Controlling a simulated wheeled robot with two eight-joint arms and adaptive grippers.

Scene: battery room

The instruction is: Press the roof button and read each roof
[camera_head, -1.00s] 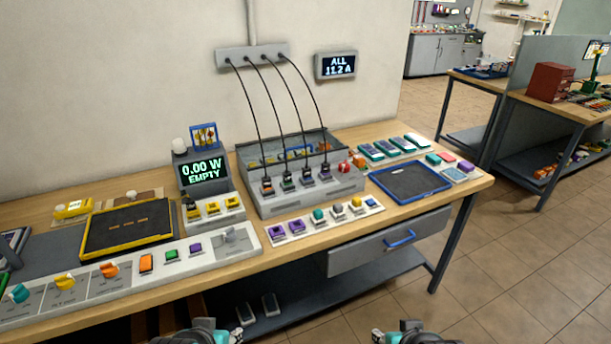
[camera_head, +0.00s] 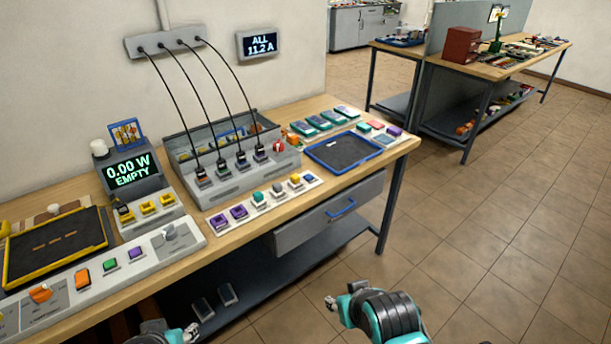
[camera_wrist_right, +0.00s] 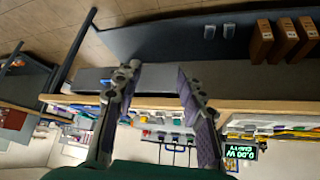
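The grey console (camera_head: 193,244) at the bench's front left carries an orange button (camera_head: 83,279), a green button (camera_head: 109,265) and a purple button (camera_head: 135,253). I cannot read which one is the roof button. A meter screen (camera_head: 130,172) behind it reads "0.00 W EMPTY". A wall display (camera_head: 261,45) reads "ALL 11.2 A". I cannot identify any roof for certain. My right gripper (camera_head: 332,303) is in front of the bench, clear of it; the right wrist view shows its fingers (camera_wrist_right: 154,74) apart and empty. My left gripper (camera_head: 168,332) is low at the bottom edge, partly cut off.
Four black cables run to a grey rack (camera_head: 225,181). A strip (camera_head: 312,180) of coloured pieces lies before it. A blue-rimmed tray (camera_head: 375,156) and teal-edged dark blocks (camera_head: 320,123) are at right. A drawer (camera_head: 300,233) and lower shelf are below. Floor at right is clear.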

